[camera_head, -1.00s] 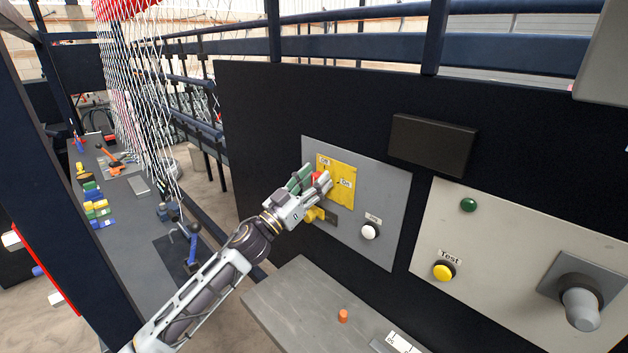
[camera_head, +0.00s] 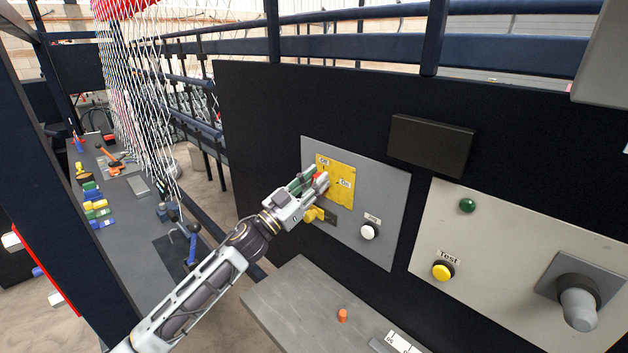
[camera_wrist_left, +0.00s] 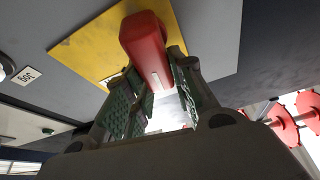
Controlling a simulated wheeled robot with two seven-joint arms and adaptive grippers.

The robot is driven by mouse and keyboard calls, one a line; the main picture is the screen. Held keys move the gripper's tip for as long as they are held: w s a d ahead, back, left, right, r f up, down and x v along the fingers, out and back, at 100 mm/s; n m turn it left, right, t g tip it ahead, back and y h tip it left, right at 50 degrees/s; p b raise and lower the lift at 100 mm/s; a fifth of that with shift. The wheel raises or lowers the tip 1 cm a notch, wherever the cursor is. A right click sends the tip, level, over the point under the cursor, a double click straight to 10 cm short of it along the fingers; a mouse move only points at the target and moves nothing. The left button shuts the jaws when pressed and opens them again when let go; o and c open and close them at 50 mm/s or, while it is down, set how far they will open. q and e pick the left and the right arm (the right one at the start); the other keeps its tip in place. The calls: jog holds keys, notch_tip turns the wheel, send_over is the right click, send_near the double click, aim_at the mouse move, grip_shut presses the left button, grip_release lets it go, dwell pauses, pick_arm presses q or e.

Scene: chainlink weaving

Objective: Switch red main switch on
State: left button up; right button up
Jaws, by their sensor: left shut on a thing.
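The red main switch (camera_wrist_left: 145,50) shows large in the left wrist view, on a yellow plate (camera_wrist_left: 92,50). My left gripper (camera_wrist_left: 158,90) has its green-padded fingers on both sides of the switch's near end and is shut on it. In the head view, my left gripper (camera_head: 313,183) is at the yellow plate (camera_head: 342,188) with Off and On labels, on the grey panel (camera_head: 385,195). Only a little of the red switch (camera_head: 317,176) shows there between the fingers. My right gripper is in neither view.
A white Jog button (camera_head: 368,232) and a yellow knob (camera_head: 313,214) sit on the same panel. Right of it are a yellow Test button (camera_head: 442,271), a green button (camera_head: 467,205) and a large grey knob (camera_head: 577,300). A grey shelf (camera_head: 285,300) juts out below.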

pick_arm(q)
jog(key=m, duration=0.1)
jog(key=m+g, duration=0.1)
jog(key=m, duration=0.1)
jog(key=m+g+h, duration=0.1)
jog(key=shift+s+d+f+p, duration=0.1)
jog(key=shift+s+d+p, duration=0.2)
jog(key=shift+p, duration=0.1)
jog(key=m, duration=0.1)
jog(key=m+g+p, duration=0.1)
jog(key=m, duration=0.1)
jog(key=m+g, duration=0.1)
jog(key=m, duration=0.1)
jog(key=shift+s+d+f, duration=0.25)
jog(key=shift+d, duration=0.05)
jog(key=m, duration=0.1)
jog(key=m+g, duration=0.1)
jog(key=m, duration=0.1)
jog(key=shift+s+d+f+p, duration=0.15)
jog(key=shift+f+p, duration=0.15)
jog(key=shift+p, duration=0.1)
jog(key=shift+s+f+m+g, duration=0.1)
jog(key=shift+f+m+g, duration=0.1)
jog(key=shift+m+g, duration=0.5)
jog(key=shift+d+m, duration=0.1)
jog(key=shift+m, duration=0.2)
jog(key=o, duration=1)
jog(key=shift+f+v, duration=0.2)
jog(key=shift+v, duration=5.85)
